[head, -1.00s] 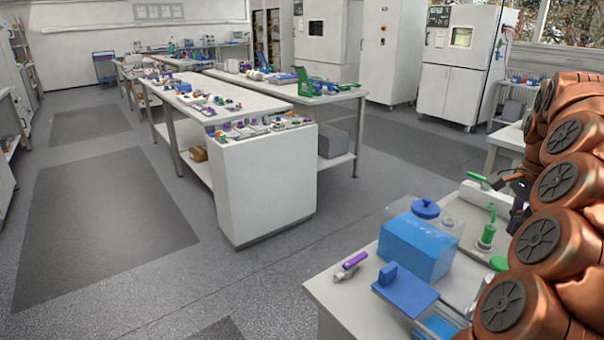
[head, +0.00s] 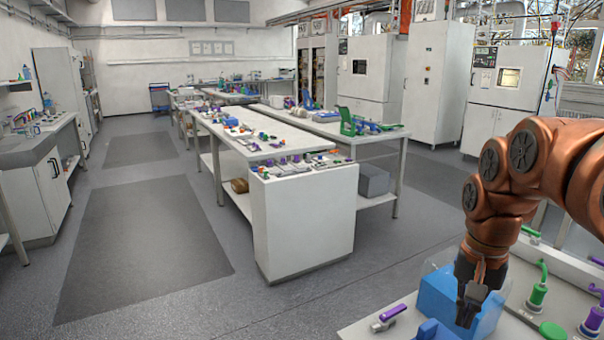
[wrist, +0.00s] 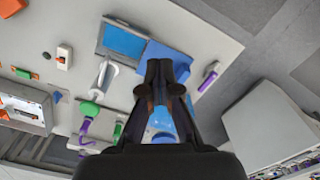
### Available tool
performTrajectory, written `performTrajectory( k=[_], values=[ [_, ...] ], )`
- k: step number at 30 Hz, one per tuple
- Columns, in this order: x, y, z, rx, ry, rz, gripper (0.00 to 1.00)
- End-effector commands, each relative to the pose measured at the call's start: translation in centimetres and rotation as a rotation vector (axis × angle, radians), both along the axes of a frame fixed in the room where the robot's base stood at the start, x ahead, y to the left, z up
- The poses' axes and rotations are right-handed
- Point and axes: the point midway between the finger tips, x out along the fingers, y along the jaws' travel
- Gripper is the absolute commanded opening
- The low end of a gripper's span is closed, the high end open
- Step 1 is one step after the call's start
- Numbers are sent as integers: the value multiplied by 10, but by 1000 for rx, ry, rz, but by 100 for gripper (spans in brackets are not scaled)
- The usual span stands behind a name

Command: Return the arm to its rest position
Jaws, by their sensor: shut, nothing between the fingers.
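My copper arm comes in from the right edge of the head view and bends down over the near bench (head: 400,318). My gripper (head: 472,305) hangs from it, pointing down, in front of or over a blue box (head: 437,296) with a clear cover. I cannot tell the exact gap. In the wrist view my gripper's dark fingers (wrist: 161,72) are together with nothing held. Behind them lie a blue block (wrist: 170,58) and a blue-topped container (wrist: 123,42) on the pale bench.
A purple-handled valve (head: 387,318) lies at the bench's front edge. A green-handled fitting (head: 538,287) and a purple fitting (head: 592,318) stand to the right. A long white table (head: 255,140) with small parts stands further off. The floor at left is clear.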

Motion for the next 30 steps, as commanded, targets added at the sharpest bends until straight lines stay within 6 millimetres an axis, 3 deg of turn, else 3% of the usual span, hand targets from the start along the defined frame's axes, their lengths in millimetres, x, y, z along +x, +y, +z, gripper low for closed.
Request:
performTrajectory(
  k=[6, 15, 24, 30],
  values=[
    [-43, 43, -10, 1, 27, 184, 0],
    [-108, 83, -34, 10, 68, 389, 0],
    [-175, 104, -64, 25, 109, 541, 0],
    [-201, 108, -78, 34, 122, 589, 0]
  ],
)
